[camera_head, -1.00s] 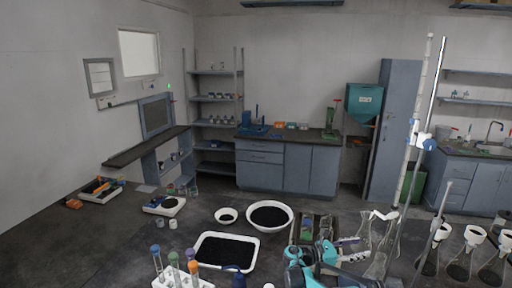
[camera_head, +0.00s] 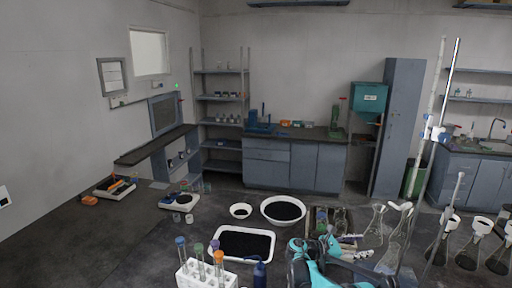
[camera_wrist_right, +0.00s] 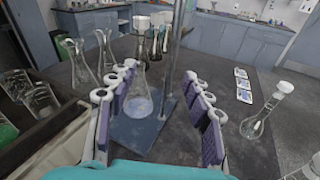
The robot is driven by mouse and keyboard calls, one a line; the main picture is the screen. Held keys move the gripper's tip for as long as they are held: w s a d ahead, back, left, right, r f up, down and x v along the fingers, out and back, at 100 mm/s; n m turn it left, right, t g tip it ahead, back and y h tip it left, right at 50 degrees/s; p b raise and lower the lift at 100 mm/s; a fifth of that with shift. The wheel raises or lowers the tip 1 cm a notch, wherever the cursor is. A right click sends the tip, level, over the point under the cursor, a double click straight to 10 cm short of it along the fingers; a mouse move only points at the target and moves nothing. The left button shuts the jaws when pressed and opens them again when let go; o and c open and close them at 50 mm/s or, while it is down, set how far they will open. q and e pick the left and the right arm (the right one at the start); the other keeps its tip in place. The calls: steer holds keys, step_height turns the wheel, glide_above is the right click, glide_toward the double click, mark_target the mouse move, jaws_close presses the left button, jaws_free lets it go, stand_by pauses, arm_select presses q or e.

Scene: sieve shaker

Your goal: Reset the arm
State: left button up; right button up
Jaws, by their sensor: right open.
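My right arm, teal with a dark joint, comes in at the bottom of the head view. Its gripper (camera_head: 357,247) is over the table near the glass flasks. In the right wrist view the gripper (camera_wrist_right: 158,74) has its two grey and purple padded fingers spread wide, with nothing held. Beyond and between the fingers stands a conical flask (camera_wrist_right: 140,103) on the blue base (camera_wrist_right: 135,130) of a rod stand. My left gripper is in neither view.
Flasks crowd the right side of the table. A white tray (camera_head: 272,243) and a white bowl (camera_head: 283,224) of dark grains lie left of my arm. A test tube rack (camera_head: 199,278) stands at the front. A tall burette stand (camera_head: 440,120) rises at right. The table's left part is mostly clear.

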steer(key=s+a+r+m+t+y, duration=0.1)
steer(key=s+a+r+m+y, duration=0.2)
steer(key=s, duration=0.5)
steer(key=s+a+m+y, duration=0.4)
steer(key=s, duration=0.4)
steer(key=s+a+r+m+t+y, duration=0.1)
steer(key=s+a+r+m+y, duration=0.2)
steer(key=s, duration=0.5)
steer(key=s+a+f+m+t+y+b, duration=0.1)
steer(key=s+a+f+m+y, duration=0.3)
steer(key=s, duration=0.3)
steer(key=s+a+f+m+t+y, duration=0.1)
steer(key=s+a+f+m+y, duration=0.15)
steer(key=s+a+m, duration=0.3)
step_height(320, 180, down, 10)
steer(key=b, duration=0.9)
steer(key=shift+s+r+n, duration=0.2)
steer(key=shift+r+n, duration=0.05)
steer(key=shift+n, duration=0.2)
